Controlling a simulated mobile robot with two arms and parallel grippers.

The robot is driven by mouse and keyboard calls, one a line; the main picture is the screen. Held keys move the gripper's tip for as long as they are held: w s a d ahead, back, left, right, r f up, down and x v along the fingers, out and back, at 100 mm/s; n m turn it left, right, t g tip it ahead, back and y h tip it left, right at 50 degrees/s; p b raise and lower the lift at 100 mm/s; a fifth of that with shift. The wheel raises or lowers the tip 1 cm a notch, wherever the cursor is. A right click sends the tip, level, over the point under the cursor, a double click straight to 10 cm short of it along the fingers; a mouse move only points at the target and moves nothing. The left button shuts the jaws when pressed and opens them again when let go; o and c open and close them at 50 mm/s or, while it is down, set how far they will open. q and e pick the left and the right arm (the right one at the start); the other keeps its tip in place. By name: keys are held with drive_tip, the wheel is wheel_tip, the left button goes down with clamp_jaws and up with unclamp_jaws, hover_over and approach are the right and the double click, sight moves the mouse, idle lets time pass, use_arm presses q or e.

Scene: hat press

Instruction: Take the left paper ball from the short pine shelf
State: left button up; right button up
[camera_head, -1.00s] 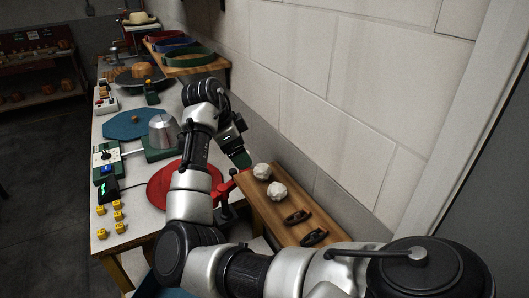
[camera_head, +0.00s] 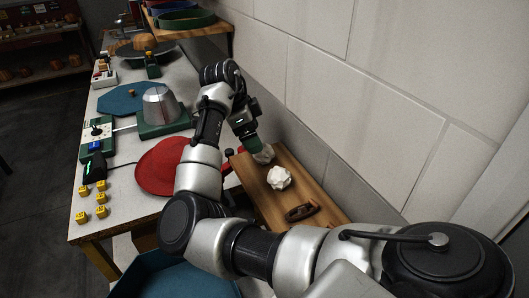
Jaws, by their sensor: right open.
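The short pine shelf (camera_head: 254,184) is fixed along the wall at the right. Two crumpled white paper balls lie on it. The left paper ball (camera_head: 265,154) is at the shelf's far end, partly hidden by my right gripper (camera_head: 253,146). The other paper ball (camera_head: 279,178) lies nearer and fully in view. My right gripper is open, its green fingertips reaching down at the left ball. I cannot tell whether they touch it. My left gripper is not in view.
A dark brown object (camera_head: 301,212) lies on the shelf, nearer than the balls. The workbench (camera_head: 125,173) at left holds a red felt disc (camera_head: 160,165), a metal cone (camera_head: 160,105) and several yellow blocks (camera_head: 101,198). A blue bin (camera_head: 170,278) stands below.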

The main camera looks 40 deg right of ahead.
sight(263, 152)
drive_tip(key=shift+s+f, duration=0.35)
drive_tip(key=shift+f, duration=0.3)
drive_tip(key=x, duration=0.1)
drive_tip(key=p+x, duration=0.1)
drive_tip(key=x, duration=0.1)
drive_tip(key=d+p+x, duration=0.1)
drive_tip(key=x, duration=0.1)
drive_tip(key=shift+w, duration=0.35)
drive_tip(key=shift+s+f, duration=0.1)
drive_tip(key=shift+f, duration=0.2)
drive_tip(key=c, duration=1)
drive_tip(key=shift+r, duration=0.1)
